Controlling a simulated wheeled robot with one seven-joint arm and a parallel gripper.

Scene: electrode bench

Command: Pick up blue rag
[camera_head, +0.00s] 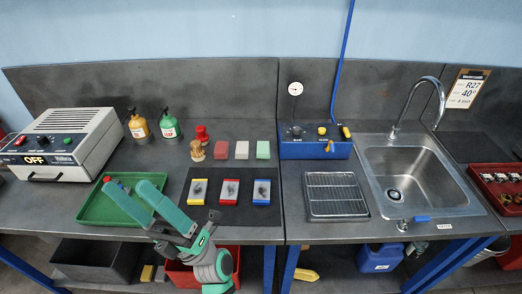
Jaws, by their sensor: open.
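No cloth in the head view is clearly a blue rag. A small flat blue piece (421,218) shows at the front edge of the sink, right of a small metal fitting; whether it is cloth or a handle I cannot tell. My gripper (126,188) is at the left, over the green tray (92,214), with its two long green fingers spread apart. Nothing shows between them. It is far to the left of the blue piece. Part of the tray is hidden behind the fingers.
A black mat (234,217) holds red, yellow and blue framed pads. A wire rack (336,194) lies left of the sink (412,178). The blue box (315,150) with a tall blue pole stands behind the rack. A blue jug (379,258) stands under the bench.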

